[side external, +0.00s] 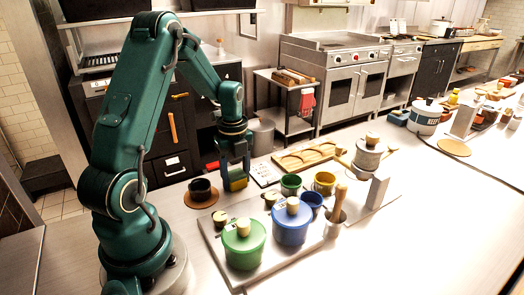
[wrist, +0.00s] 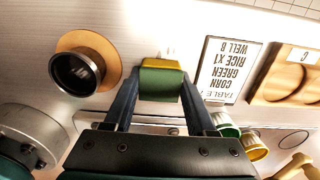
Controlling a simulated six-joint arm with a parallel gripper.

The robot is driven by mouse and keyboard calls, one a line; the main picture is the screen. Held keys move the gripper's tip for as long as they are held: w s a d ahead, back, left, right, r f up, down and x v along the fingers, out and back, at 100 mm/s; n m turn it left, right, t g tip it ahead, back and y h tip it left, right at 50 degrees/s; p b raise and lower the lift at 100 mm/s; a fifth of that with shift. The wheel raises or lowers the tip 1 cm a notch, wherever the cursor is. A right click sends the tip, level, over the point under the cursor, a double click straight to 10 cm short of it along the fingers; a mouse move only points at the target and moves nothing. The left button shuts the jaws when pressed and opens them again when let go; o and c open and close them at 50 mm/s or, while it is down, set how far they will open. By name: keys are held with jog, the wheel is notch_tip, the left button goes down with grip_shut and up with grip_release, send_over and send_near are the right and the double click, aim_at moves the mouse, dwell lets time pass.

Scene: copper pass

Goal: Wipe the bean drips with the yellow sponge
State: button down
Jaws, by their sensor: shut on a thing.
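My gripper (side external: 235,166) is shut on the sponge (side external: 238,184), which is yellow with a green side. In the wrist view the sponge (wrist: 162,84) sits between my two fingertips (wrist: 159,92), green face toward the camera and a yellow strip beyond. It is at or just above the steel counter; I cannot tell whether it touches. I cannot make out any bean drips; the counter under the sponge is hidden.
A dark cup (side external: 201,190) on a brown coaster is left of the sponge. A printed order card (wrist: 226,68) and a wooden tray (side external: 305,157) lie to its right. Green (side external: 243,245) and blue (side external: 290,222) lidded tubs stand in front, with smaller pots nearby.

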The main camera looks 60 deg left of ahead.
jog(key=shift+d, duration=0.85)
jog(key=r, duration=0.2)
jog(key=shift+d+r, duration=0.25)
jog(key=shift+r, duration=2.9)
jog(key=shift+f, duration=0.25)
